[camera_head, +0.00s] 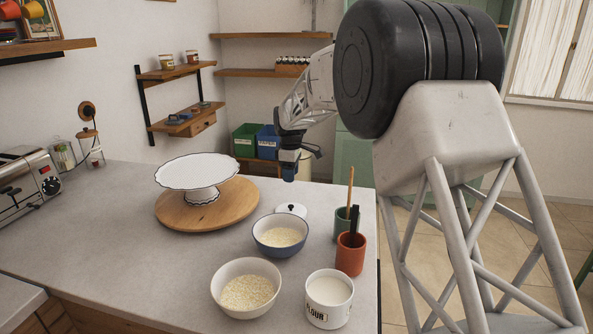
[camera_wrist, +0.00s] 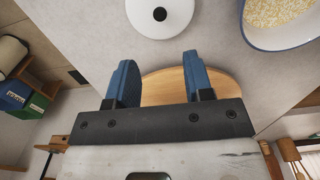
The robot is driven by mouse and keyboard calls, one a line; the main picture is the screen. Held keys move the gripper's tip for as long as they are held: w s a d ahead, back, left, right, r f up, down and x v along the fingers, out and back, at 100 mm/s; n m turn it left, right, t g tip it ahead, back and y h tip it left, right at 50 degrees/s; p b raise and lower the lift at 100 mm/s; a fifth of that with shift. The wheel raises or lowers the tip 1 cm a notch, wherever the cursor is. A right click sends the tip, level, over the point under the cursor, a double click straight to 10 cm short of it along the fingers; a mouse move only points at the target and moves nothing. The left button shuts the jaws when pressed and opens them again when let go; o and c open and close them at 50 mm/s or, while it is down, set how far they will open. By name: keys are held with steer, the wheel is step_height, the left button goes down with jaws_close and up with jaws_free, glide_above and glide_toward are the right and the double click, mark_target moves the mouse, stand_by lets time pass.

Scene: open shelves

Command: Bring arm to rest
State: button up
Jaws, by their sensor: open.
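My gripper (camera_head: 289,172) hangs above the far right part of the grey counter (camera_head: 110,230), near its back edge. In the wrist view its two blue fingers (camera_wrist: 157,82) stand apart with nothing between them. A white lid with a dark knob (camera_head: 291,210) lies on the counter near the gripper; it also shows at the top of the wrist view (camera_wrist: 160,14). The gripper is apart from the lid. My arm reaches out from the right and partly covers the view of the shelves behind.
A blue-rimmed bowl (camera_head: 281,248), a white bowl (camera_head: 226,300) and a flour canister (camera_head: 329,313) hold pale contents. Green (camera_head: 342,229) and terracotta (camera_head: 350,262) cups stand at the right edge. A cake stand (camera_head: 195,171) sits on a round wooden board (camera_head: 238,203). A toaster (camera_head: 30,180) stands left.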

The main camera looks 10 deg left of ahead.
steer(key=s+d+r+m+t, duration=0.1)
steer(key=s+d+r+m, duration=0.3)
steer(key=s+d+r, duration=0.7)
steer(key=s+d+r+m+t, duration=0.2)
steer(key=s+d+r+m, duration=0.2)
steer(key=s+d+r, duration=0.65)
steer(key=s+d+m+t, duration=0.1)
steer(key=s+d+m, duration=0.4)
steer(key=s+d, duration=1)
steer(key=s+d+f+m+t, duration=0.1)
steer(key=s+d+f+m, duration=0.15)
steer(key=s, duration=0.75)
steer(key=s+d+f+m+t, duration=0.1)
steer(key=s+d+f+m, duration=0.2)
steer(key=s, duration=0.7)
step_height(320, 180, down, 10)
steer(key=w+g, duration=0.1)
steer(key=g, duration=0.2)
steer(key=shift+a, duration=0.3)
